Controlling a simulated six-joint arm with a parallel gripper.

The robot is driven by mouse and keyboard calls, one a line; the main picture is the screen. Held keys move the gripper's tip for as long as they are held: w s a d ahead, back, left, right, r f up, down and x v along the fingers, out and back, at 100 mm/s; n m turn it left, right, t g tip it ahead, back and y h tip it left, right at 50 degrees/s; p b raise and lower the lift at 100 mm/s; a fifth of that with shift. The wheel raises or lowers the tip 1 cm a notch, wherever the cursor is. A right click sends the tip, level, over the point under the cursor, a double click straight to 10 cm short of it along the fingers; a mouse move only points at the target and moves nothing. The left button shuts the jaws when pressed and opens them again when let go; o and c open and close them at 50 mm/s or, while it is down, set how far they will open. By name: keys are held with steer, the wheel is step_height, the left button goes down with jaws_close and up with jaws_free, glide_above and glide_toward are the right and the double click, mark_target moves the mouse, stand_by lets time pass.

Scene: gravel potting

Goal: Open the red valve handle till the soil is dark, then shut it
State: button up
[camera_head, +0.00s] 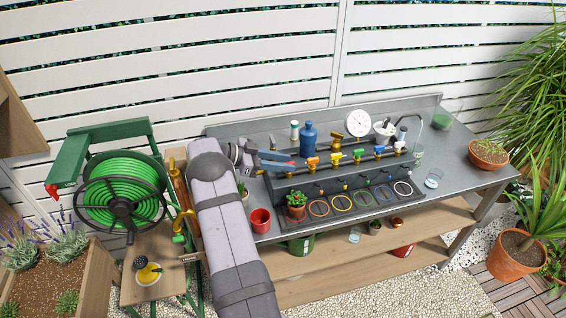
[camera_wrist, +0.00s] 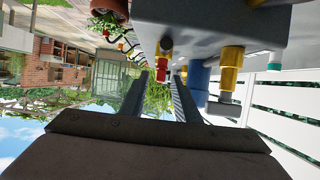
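The red valve handle (camera_wrist: 162,70) shows in the wrist view between and just beyond my fingertips. My gripper (camera_wrist: 158,82) is open, its two fingers apart on either side of the handle; I cannot tell whether they touch it. In the head view my gripper (camera_head: 283,161) reaches in from the left to the left end of the valve row, hiding most of the red valve. A terracotta pot with a green plant (camera_head: 296,212) stands below that end of the row. It also shows at the top of the wrist view (camera_wrist: 108,8). Its soil colour is too small to tell.
Orange (camera_head: 312,162), yellow (camera_head: 335,158) and blue (camera_head: 378,152) valve handles continue to the right. Several coloured rings (camera_head: 342,202) lie on the tray below. A blue bottle (camera_head: 308,140) and gauge (camera_head: 357,123) stand behind. An empty red pot (camera_head: 260,220) is at the left.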

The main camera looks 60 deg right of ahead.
steer(key=b+v, duration=0.2)
steer(key=v, duration=0.5)
steer(key=shift+b, duration=0.4)
steer(key=shift+w+r, duration=0.1)
steer(key=shift+w, duration=0.05)
